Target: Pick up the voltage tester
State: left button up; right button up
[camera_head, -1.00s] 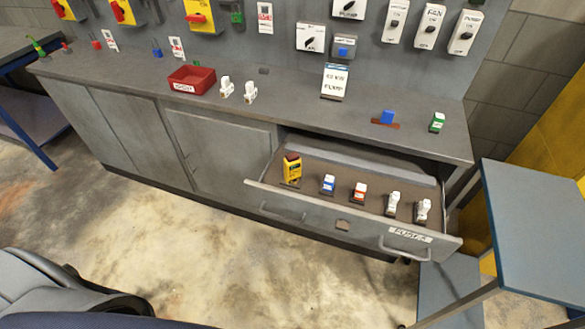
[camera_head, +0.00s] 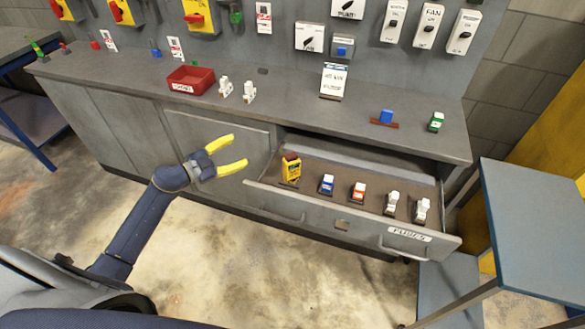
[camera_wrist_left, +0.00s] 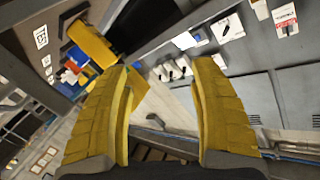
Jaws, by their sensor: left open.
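The voltage tester looks to be the yellow device with a dark red top (camera_head: 291,170), standing at the left end of the open drawer (camera_head: 345,217). My left gripper (camera_head: 240,152), with yellow fingers, is open and empty. In the head view it is in front of the cabinet, to the left of the tester and apart from it. In the left wrist view its open fingers (camera_wrist_left: 163,95) frame the room, and I cannot make out the tester between them. My right gripper is not in view.
Blue (camera_head: 327,184), orange (camera_head: 358,192) and white small parts stand in the same drawer, right of the tester. A red bin (camera_head: 191,79) and small white parts sit on the counter above. A blue-grey table (camera_head: 535,230) stands at the right. The floor in front is clear.

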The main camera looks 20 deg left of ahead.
aim_at(284, 161)
pick_arm(q)
jog(key=s+d+r+n+g, duration=0.1)
jog(key=s+d+n+g, duration=0.2)
jog(key=s+d+g, duration=0.2)
jog(key=shift+n+h, duration=0.3)
jog(key=shift+h, duration=0.1)
jog(key=x, duration=1.7)
jog(key=shift+w+d+r, duration=0.25)
jog(key=shift+w, duration=0.05)
grip_shut()
